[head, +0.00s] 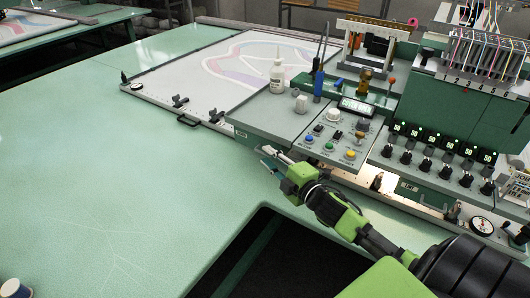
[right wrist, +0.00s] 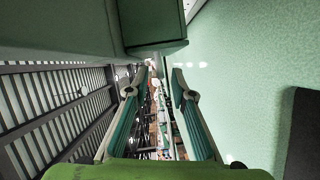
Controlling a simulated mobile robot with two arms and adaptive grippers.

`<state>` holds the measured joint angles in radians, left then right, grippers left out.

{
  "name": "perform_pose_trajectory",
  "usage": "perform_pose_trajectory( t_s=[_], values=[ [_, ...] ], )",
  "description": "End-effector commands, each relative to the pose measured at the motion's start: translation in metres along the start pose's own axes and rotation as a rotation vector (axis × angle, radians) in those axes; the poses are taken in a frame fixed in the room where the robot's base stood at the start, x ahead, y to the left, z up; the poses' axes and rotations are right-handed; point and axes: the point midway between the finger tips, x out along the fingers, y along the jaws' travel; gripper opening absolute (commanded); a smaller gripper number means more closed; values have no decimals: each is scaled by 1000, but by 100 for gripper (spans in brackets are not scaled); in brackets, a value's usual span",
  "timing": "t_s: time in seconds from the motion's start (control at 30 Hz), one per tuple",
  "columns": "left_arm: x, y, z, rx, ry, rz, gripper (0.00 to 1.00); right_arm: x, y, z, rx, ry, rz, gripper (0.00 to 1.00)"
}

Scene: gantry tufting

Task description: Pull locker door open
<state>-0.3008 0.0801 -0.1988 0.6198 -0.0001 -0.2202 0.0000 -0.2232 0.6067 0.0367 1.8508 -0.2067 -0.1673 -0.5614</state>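No locker door can be made out for sure in either view. My right gripper (head: 267,157) is over the green table (head: 120,160), just in front of the control panel (head: 338,138). In the right wrist view its two fingers (right wrist: 159,82) stand apart with a gap between them, so it is open, and nothing is held. Small cluttered shapes show far beyond the gap, too small to name. My left gripper is not in view.
A dark rectangular opening (head: 285,262) cuts into the table below my right arm. A frame with a patterned sheet (head: 215,80), a white bottle (head: 277,76) and a green machine with knobs (head: 460,100) stand beyond. Grey slats (right wrist: 50,105) show in the right wrist view.

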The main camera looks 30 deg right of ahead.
Motion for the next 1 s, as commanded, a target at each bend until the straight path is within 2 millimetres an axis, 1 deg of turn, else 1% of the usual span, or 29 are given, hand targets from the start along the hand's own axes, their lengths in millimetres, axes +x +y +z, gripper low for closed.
perform_pose_trajectory(
  t_s=[0.03,0.1,0.2,0.37,0.6,0.7,1.0],
  values=[
    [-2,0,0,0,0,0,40,7,2,0,1,-1,2,23],
    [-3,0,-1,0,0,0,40,14,1,0,1,0,2,23],
    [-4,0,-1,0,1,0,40,21,1,0,0,0,1,23],
    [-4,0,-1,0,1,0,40,26,0,0,0,0,0,23],
    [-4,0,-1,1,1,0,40,26,0,0,0,0,0,23],
    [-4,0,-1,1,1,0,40,26,0,0,0,0,0,0],
    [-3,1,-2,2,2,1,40,27,-1,0,2,-4,0,0]
  ],
)
